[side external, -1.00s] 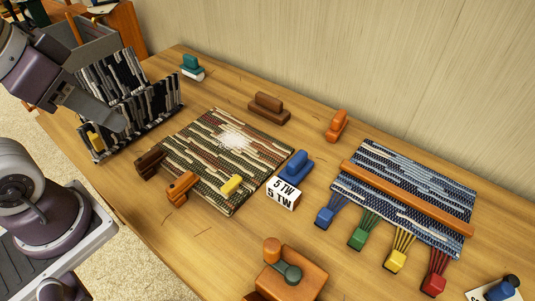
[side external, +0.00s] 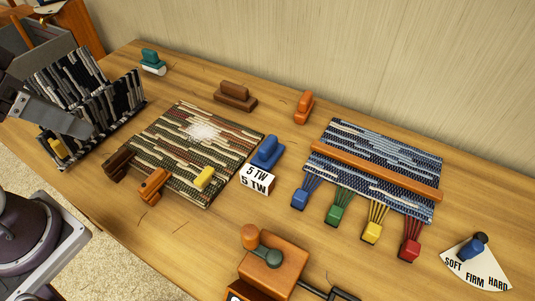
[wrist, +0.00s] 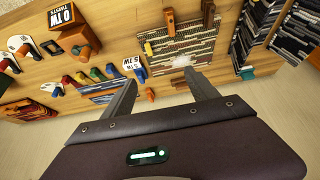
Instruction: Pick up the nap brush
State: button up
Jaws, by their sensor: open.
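A long brown block with a raised grip (side external: 234,96), which looks like the nap brush, lies on the table behind the patterned rug (side external: 165,165). In the wrist view it shows small and partly covered between the fingers (wrist: 180,84). A white fuzzy patch (side external: 203,132) lies on that rug. My gripper (wrist: 160,90) is open and empty in the wrist view, its two fingers apart above the table. In the side view its grey end (side external: 52,115) is at the left, in front of the sample rack, well away from the brown block.
The sample rack (side external: 118,104) stands at the left. Teal (side external: 149,56), orange (side external: 303,106) and blue (side external: 268,152) pieces stand around the rug. A "5 TW" block (side external: 257,179), a blue rug with an orange bar (side external: 375,170) and coloured weights lie to the right. The wall closes the back.

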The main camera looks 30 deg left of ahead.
jog(key=o, duration=0.3)
jog(key=shift+o, duration=0.2)
jog(key=m+g, duration=0.6)
jog(key=m, duration=1.2)
send_over(268, 142)
jog(key=f, duration=2.4)
jog(key=shift+a, duration=0.2)
jog(key=f, duration=0.7)
jog(key=shift+d, duration=0.2)
